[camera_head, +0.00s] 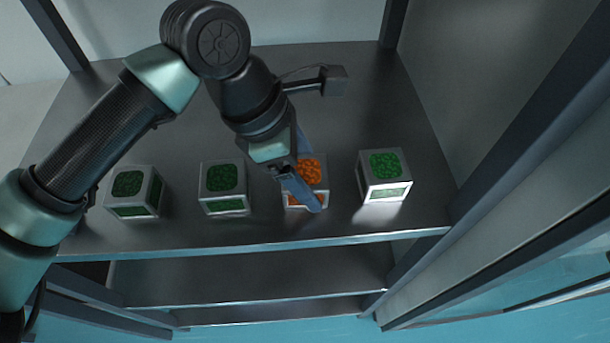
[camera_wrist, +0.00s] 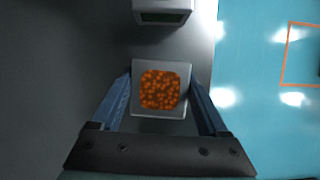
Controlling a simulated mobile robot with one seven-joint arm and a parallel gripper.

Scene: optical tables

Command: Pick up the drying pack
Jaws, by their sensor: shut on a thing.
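The drying packs are white cubes with windows of beads, standing in a row on a metal shelf. One has orange beads (camera_head: 312,172) and stands second from the right. My gripper (camera_head: 309,190) is at this orange pack, with a blue finger in front of it in the head view. In the wrist view the orange pack (camera_wrist: 160,90) sits between both blue fingers, and my gripper (camera_wrist: 160,108) is shut on it. The pack looks upright. I cannot tell whether it touches the shelf. The other packs have green beads, including one at the right (camera_head: 385,176).
A green pack (camera_head: 223,187) stands close on the left and another (camera_head: 134,192) at the far left. Shelf posts (camera_head: 394,22) rise at the back. The shelf (camera_head: 330,228) ends at a front edge, with lower shelves (camera_head: 250,275) beneath. The blue floor shows beyond.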

